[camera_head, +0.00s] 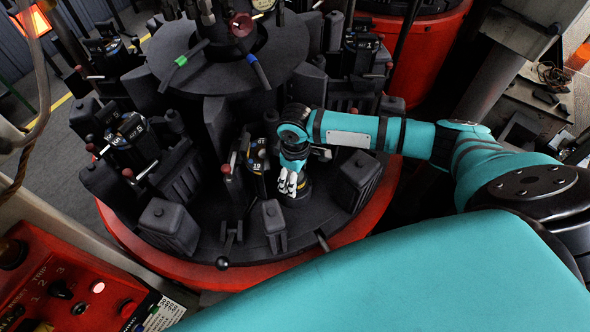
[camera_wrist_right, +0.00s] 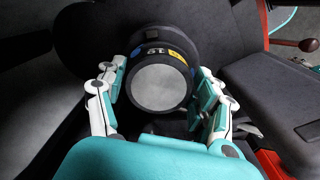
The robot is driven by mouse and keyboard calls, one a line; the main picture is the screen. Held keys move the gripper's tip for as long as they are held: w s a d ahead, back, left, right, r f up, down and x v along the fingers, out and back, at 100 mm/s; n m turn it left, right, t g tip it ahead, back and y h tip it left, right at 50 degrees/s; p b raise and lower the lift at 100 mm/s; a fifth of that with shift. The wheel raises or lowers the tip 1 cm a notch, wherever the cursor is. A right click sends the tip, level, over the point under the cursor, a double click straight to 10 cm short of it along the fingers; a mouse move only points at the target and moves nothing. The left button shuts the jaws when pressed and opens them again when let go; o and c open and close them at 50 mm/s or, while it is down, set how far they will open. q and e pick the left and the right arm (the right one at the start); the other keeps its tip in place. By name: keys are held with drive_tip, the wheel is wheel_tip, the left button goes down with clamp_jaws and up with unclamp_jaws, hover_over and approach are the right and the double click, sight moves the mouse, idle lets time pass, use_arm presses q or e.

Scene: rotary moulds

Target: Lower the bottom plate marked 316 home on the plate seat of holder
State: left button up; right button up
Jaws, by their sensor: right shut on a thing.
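My right gripper (camera_head: 289,184) reaches in from the right, pointing down over the rotary table, among the dark mould holders. In the right wrist view the fingers of the right gripper (camera_wrist_right: 158,82) are on both sides of a round dark plate (camera_wrist_right: 160,90) with a pale grey face. Its rim carries blue and yellow marks and white digits, only partly readable. The gripper is shut on it. A holder (camera_head: 256,165) with a numbered label stands just left of the gripper in the head view. The plate seat is hidden, and I cannot tell whether the plate touches it. My left gripper is not in view.
The round table has a red rim (camera_head: 215,273). Grey blocks (camera_head: 165,226) and levers with red knobs (camera_head: 128,173) crowd around the gripper. A central column (camera_head: 228,68) rises behind. A red control panel (camera_head: 75,285) stands at lower left.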

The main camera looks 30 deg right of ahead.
drive_tip(key=shift+f, duration=0.25)
drive_tip(key=shift+s+f, duration=0.3)
drive_tip(key=shift+f, duration=0.1)
drive_tip(key=o, duration=1.5)
drive_tip(key=shift+w+a+f, duration=0.1)
drive_tip(key=shift+w, duration=0.1)
drive_tip(key=shift+r, duration=0.35)
wheel_tip(320, 180, up, 7)
drive_tip(key=shift+w, duration=0.1)
